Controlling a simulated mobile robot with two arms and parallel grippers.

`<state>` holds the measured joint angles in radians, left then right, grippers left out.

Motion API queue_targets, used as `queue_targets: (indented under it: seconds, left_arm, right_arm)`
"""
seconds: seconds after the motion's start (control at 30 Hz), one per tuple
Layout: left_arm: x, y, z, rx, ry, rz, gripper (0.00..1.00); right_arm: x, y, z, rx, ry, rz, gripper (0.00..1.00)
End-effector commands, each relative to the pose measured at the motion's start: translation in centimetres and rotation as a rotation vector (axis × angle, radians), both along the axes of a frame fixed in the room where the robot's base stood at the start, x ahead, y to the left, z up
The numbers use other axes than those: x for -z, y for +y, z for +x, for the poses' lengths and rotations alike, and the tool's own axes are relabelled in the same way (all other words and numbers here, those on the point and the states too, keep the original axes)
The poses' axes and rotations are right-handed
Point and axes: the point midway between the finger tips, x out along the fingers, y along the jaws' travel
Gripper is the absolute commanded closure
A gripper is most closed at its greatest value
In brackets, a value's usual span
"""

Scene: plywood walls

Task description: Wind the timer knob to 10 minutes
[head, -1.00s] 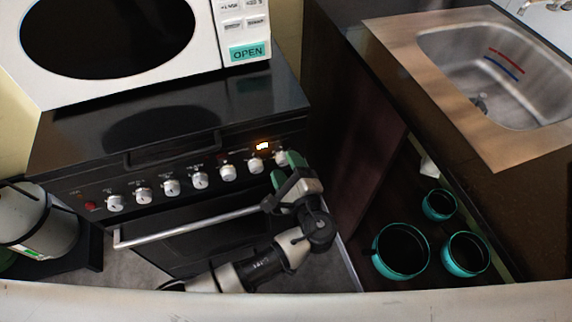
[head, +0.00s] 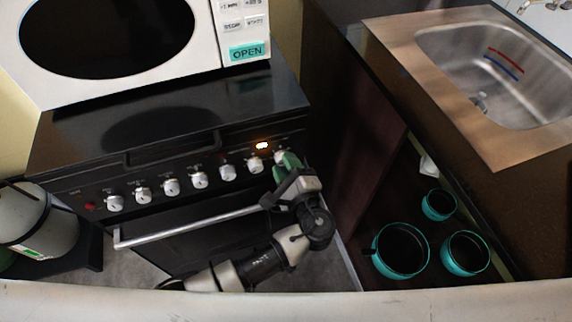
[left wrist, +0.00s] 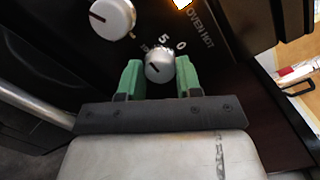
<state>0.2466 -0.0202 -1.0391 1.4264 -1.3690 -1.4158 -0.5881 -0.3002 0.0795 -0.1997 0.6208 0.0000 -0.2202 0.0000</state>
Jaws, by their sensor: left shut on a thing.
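The timer knob (left wrist: 159,67) is a small white dial with a dark pointer line, between my left gripper's green fingers in the left wrist view. A printed 5 and 0 show above it; the other marks to its left are too blurred to read. In the head view the knob (head: 281,156) is the rightmost on the stove's front panel, partly hidden by the gripper. My left gripper (left wrist: 160,70) is shut on the knob, one finger on each side. It also shows in the head view (head: 286,166). My right gripper is not in view.
An orange light (head: 262,146) glows above the neighbouring knob (head: 256,165). The oven handle (head: 185,227) runs below the knobs. A white microwave (head: 215,60) stands on the stove. Teal pots (head: 401,275) are on a low shelf at the right, below the sink (head: 500,80).

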Motion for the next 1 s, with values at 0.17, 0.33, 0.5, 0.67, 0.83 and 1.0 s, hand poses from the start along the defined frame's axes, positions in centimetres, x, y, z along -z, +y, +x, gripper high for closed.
queue_targets:
  seconds: [0.17,0.33,0.5,0.67,0.83,1.0]
  left_arm:
    - [0.13,0.03,-0.07,-0.001,0.004,0.001,0.89]
    - [0.16,0.03,-0.08,-0.001,0.004,0.001,0.89]
    - [0.18,0.03,-0.09,-0.001,0.004,0.0,0.89]
    - [0.19,0.03,-0.1,-0.001,0.004,0.0,0.89]
    - [0.22,0.04,-0.1,-0.001,0.005,0.001,0.89]
    - [0.2,0.03,-0.1,-0.001,0.004,0.0,0.46]
  right_arm:
    - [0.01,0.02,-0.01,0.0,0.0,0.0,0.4]
    - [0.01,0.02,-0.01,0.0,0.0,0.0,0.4]
    - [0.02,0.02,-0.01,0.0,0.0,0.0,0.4]
    - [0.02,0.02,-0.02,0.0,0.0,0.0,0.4]
    - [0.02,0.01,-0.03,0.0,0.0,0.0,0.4]
    - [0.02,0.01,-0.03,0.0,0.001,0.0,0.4]
